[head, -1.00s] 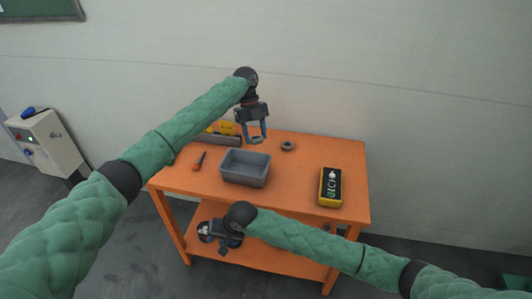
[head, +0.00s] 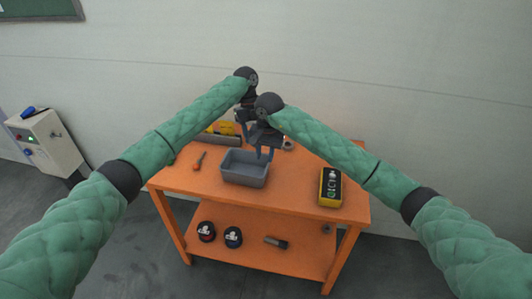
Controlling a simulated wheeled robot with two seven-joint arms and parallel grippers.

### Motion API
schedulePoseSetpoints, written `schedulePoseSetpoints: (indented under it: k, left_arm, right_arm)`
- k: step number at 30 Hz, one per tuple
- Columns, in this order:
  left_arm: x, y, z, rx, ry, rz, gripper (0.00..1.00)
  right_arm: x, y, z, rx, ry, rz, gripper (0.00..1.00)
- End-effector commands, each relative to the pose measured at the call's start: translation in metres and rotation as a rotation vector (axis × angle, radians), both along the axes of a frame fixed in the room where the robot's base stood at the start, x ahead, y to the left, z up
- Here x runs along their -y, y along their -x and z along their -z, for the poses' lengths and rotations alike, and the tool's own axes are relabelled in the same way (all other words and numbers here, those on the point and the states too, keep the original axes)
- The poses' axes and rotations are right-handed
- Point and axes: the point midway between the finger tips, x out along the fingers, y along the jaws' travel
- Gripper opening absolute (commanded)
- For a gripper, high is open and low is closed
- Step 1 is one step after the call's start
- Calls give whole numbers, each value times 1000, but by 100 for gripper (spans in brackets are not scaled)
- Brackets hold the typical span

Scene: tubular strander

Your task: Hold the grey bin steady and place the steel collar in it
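The grey bin (head: 245,180) stands upright on the orange table, left of its middle. My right gripper (head: 265,154) points down at the bin's back right corner, its fingers apart with a gap between them. I cannot tell whether they touch the rim. My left gripper (head: 246,127) is above the table behind the bin, mostly hidden by my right gripper. The steel collar, a grey ring, showed between its fingertips in the earlier view. It is hidden now.
Another grey ring (head: 289,145) lies behind the bin, partly covered by my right arm. A screwdriver (head: 199,161) lies left of the bin, a yellow-black case (head: 330,187) at right. A rack with yellow items (head: 222,134) stands behind. The lower shelf (head: 300,260) carries several small parts.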

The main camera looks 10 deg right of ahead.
Motion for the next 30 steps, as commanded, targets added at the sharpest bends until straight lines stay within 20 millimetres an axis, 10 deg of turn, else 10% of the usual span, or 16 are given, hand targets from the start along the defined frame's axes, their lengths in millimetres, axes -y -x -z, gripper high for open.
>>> schedulePoseSetpoints:
  k: [30]
  left_arm:
    - [0,0,-1,0,0,0,20]
  right_arm:
    - [-2,-3,112,1,16,-7,28]
